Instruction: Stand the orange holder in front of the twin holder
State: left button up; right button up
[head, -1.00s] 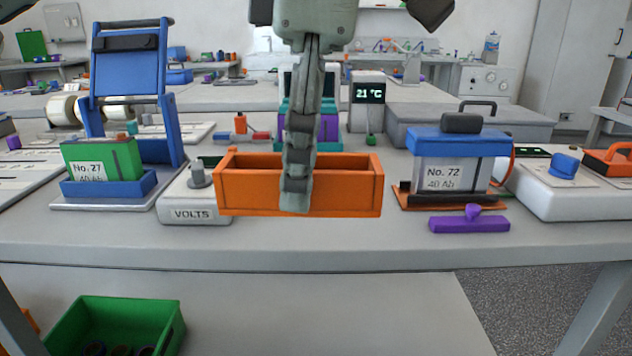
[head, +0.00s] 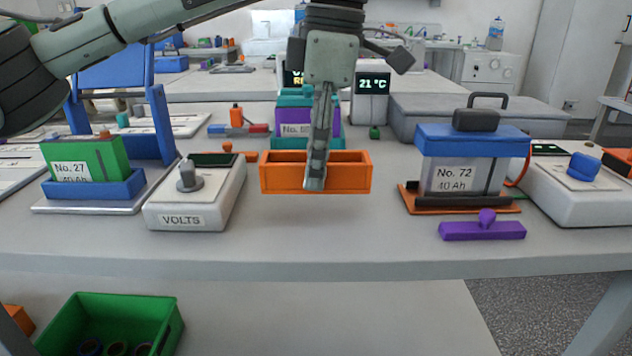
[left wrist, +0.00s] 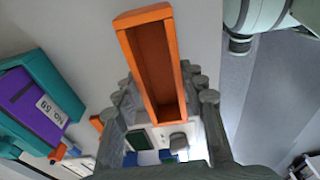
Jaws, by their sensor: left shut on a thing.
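The orange holder (head: 275,180) is an open, empty rectangular tray. I cannot tell for certain that this is the twin holder. My right gripper is not in view.
The VOLTS meter (head: 215,200) stands close left of the orange holder. A blue-topped battery No. 72 (head: 455,178) and a purple knobbed piece (head: 482,231) are to the right. A 21 °C display (head: 371,96) stands behind. The bench front (head: 320,235) is clear.

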pick_arm(q)
notch_tip(320, 180, down, 4)
jog(key=shift+r, duration=0.1)
jog(key=shift+f, duration=0.2)
jog(key=o, duration=1.2)
jog(key=shift+o, duration=0.2)
